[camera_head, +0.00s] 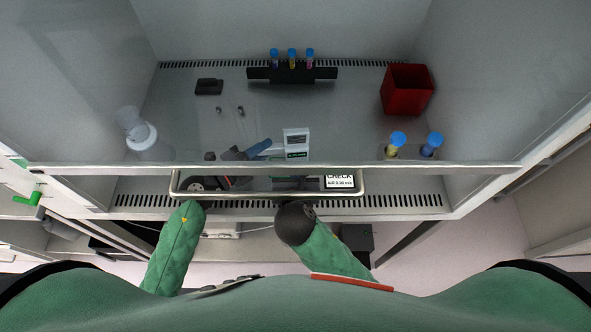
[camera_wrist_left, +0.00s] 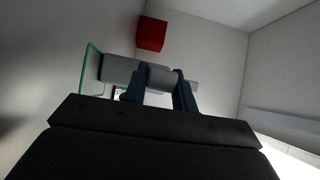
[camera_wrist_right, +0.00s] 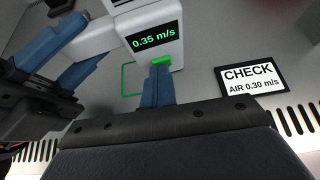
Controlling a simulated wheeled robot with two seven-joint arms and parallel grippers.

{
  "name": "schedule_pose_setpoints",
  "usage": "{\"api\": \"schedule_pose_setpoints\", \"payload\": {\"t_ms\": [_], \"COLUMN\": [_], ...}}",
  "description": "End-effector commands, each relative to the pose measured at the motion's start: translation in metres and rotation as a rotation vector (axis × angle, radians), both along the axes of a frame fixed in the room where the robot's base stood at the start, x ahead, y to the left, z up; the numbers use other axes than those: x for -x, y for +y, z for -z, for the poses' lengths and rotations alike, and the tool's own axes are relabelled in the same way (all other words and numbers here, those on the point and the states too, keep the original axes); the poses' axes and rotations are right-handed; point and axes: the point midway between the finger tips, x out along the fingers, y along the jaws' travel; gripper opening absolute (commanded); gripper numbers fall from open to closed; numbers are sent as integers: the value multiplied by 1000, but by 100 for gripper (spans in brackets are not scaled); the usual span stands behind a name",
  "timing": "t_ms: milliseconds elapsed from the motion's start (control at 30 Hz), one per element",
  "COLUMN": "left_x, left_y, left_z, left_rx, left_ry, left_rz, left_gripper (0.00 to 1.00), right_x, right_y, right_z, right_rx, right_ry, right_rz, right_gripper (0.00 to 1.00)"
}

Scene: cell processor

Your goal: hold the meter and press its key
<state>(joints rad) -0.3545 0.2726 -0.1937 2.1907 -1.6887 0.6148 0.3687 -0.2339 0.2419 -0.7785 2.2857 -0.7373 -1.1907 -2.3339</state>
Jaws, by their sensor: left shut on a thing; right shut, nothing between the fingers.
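The meter is a white device (camera_head: 296,137) with a dark display, seen past the front rail. In the right wrist view the meter (camera_wrist_right: 158,22) reads 0.35 m/s in green, with a green key (camera_wrist_right: 162,60) below the display. My left gripper (camera_head: 262,147) is shut on the meter's pale handle, which shows between its blue fingers in the left wrist view (camera_wrist_left: 150,74). My right gripper (camera_wrist_right: 159,68) is shut and empty, its fingertips at the green key; whether they touch it I cannot tell. In the head view its fingers are mostly hidden.
A card (camera_wrist_right: 250,78) reading CHECK AIR 0.30 m/s lies right of the meter. A black rack (camera_head: 292,75) with blue-capped tubes, a red bin (camera_head: 406,90), two capped tubes at right (camera_head: 397,139) and a clear bottle (camera_head: 142,134) stand around. A metal rail (camera_head: 270,195) crosses the front.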

Motion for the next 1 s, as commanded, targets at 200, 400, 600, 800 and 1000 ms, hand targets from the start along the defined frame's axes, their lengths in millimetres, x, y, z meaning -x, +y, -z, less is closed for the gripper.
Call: {"api": "schedule_pose_setpoints", "payload": {"t_ms": [200, 400, 600, 800, 1000], "left_x": [0, 0, 0, 0, 0], "left_y": [0, 0, 1, 1, 1], "left_z": [3, 3, 3, 3, 3], "left_rx": [-3, -3, -4, -4, -4], "left_ry": [3, 2, 2, 2, 2], "left_rz": [1, 0, -1, -2, -2], "left_gripper": [0, 0, 0, 0, 0], "right_x": [35, 70, 100, 118, 122], "right_y": [0, 0, 0, 0, 0], "right_z": [1, -19, -36, -46, -49], "right_rx": [1, -1, 0, 0, 1], "right_ry": [3, 2, 3, 2, 2], "right_rz": [-2, -2, -1, -1, 1], "right_gripper": [0, 0, 0, 0, 0]}}
